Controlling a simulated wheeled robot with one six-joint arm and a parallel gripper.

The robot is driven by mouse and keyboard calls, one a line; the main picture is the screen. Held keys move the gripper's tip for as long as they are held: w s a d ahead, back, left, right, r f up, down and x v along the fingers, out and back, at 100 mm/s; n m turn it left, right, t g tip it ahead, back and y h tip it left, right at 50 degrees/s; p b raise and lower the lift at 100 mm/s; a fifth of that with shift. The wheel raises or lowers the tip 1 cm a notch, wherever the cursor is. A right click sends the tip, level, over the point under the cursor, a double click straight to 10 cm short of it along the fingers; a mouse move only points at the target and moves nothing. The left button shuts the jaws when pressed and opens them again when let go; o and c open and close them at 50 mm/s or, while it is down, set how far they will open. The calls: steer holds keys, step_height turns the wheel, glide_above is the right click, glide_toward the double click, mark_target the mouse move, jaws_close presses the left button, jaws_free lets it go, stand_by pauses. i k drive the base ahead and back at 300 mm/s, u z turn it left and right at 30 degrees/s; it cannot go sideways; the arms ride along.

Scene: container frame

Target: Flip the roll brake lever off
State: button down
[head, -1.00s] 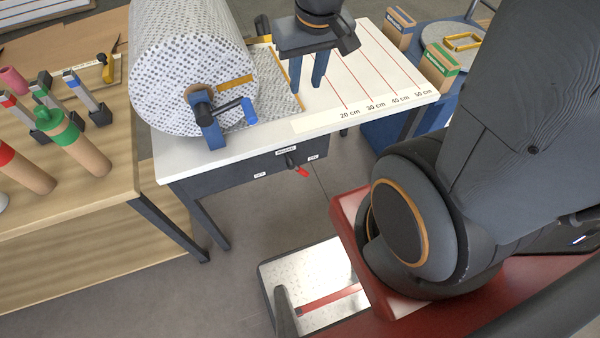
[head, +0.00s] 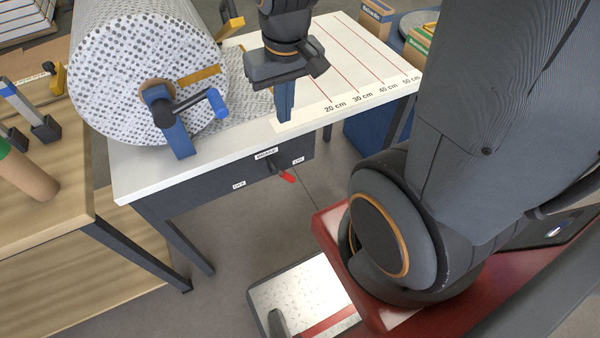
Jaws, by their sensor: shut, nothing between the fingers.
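The brake lever (head: 287,177) is a small red-tipped handle on a dark pivot, on the dark front panel (head: 225,180) below the white table top. Its red tip points down and to the right, toward the side of the ON label (head: 298,160). The OFF label (head: 239,184) is at the left of the panel, and a BRAKE label (head: 266,154) is above the pivot. My gripper (head: 285,108) points down with its blue fingers together and empty. In the picture it is above the lever, in front of the table's front edge or over it; I cannot tell which.
A large dotted roll (head: 145,70) with a blue-handled crank (head: 217,103) stands on the white table (head: 140,172), left of my gripper. A wooden bench (head: 70,200) is at the left. Small boxes (head: 375,20) stand at the back right. The space before the panel is clear.

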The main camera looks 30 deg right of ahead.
mark_target(272, 166)
steer(key=u, duration=0.3)
steer(key=k, duration=0.75)
steer(key=u, duration=0.6)
steer(key=k, duration=0.6)
steer(key=z, duration=0.35)
steer(key=i, duration=0.85)
steer(key=z, duration=0.55)
